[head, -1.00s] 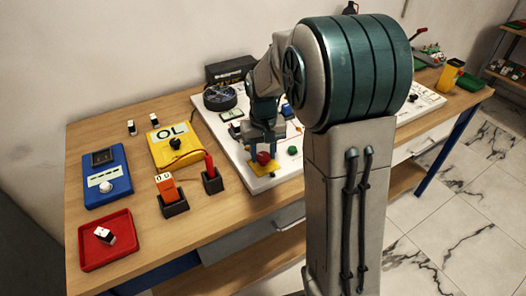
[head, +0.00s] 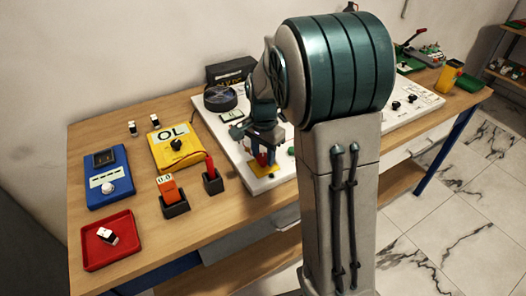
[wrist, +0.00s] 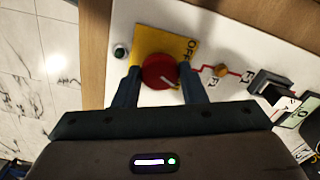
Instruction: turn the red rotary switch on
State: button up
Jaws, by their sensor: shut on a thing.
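The red rotary switch (wrist: 159,69) is a round red knob on a yellow plate (wrist: 150,40) marked OFF, seen in the wrist view. My gripper (wrist: 159,80) has one finger on each side of the knob and is shut on it. A pale mark shows on the knob's lower right face, near the right finger. In the head view, my gripper (head: 264,156) is down at the yellow plate (head: 258,172) on the white board's front part. It hides much of the red knob there.
The white board (head: 232,152) also carries a green button (head: 291,151) close to the right of my gripper. A yellow OL meter (head: 184,156), an orange block (head: 170,191) and a red tray (head: 92,258) stand to the left.

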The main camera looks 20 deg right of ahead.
aim_at(263, 157)
jog(key=shift+m+p, duration=0.45)
jog(key=shift+m, duration=1.55)
jog(key=o, duration=1)
jog(key=shift+r, duration=0.1)
notch_tip(263, 157, up, 14)
jog(key=shift+f, duration=0.15)
jog(key=s+f+n+t, duration=0.1)
jog(key=s+n, duration=0.4)
jog(key=s, duration=0.1)
jog(key=s+f+n+t, duration=0.1)
jog(key=s+f+n, duration=0.1)
jog(key=s+n, duration=0.2)
jog(key=s+f+n, duration=0.1)
jog(key=s+n, duration=0.4)
jog(key=s, duration=0.5)
jog(key=shift+s+a+f+n+t, duration=0.2)
jog(key=shift+s+n+t, duration=0.1)
jog(key=shift+t, duration=0.1)
